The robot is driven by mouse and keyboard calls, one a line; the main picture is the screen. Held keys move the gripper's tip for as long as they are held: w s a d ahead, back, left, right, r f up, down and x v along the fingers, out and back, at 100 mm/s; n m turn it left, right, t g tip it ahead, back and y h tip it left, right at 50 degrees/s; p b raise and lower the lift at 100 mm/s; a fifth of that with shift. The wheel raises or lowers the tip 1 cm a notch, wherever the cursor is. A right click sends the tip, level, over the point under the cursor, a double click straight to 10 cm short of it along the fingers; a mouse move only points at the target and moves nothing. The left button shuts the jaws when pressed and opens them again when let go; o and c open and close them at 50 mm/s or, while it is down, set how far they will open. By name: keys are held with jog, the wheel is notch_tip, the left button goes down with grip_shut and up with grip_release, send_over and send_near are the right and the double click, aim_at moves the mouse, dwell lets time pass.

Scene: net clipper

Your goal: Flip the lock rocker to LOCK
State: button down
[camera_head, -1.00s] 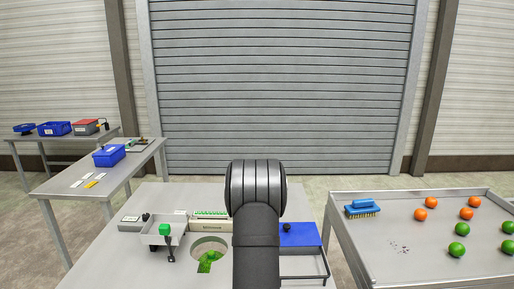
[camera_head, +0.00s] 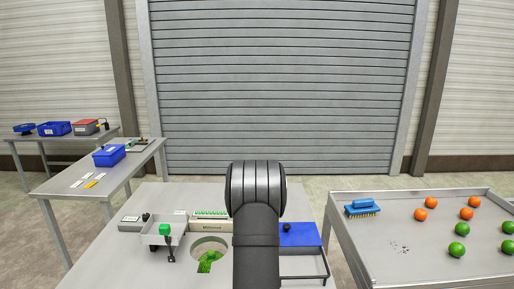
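I cannot make out a lock rocker for certain. A small grey box (camera_head: 131,224) with a dark knob beside it stands at the left of the near table. A pale labelled device (camera_head: 212,225) with a green-marked top sits behind a round opening holding green net. My dark arm rises in front of the table's middle and hides part of it. My gripper is not visible.
A blue panel (camera_head: 299,234) with a black knob and a grey frame lie right of my arm. The right-hand grey tray table (camera_head: 395,262) holds a blue brush (camera_head: 362,208) and several orange and green fruits. A side table with a blue bin (camera_head: 109,156) stands at left.

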jog(key=shift+f, duration=0.55)
jog(key=shift+r, duration=3.55)
jog(key=shift+f, duration=0.15)
notch_tip(320, 180, down, 7)
jog(key=shift+r, duration=0.2)
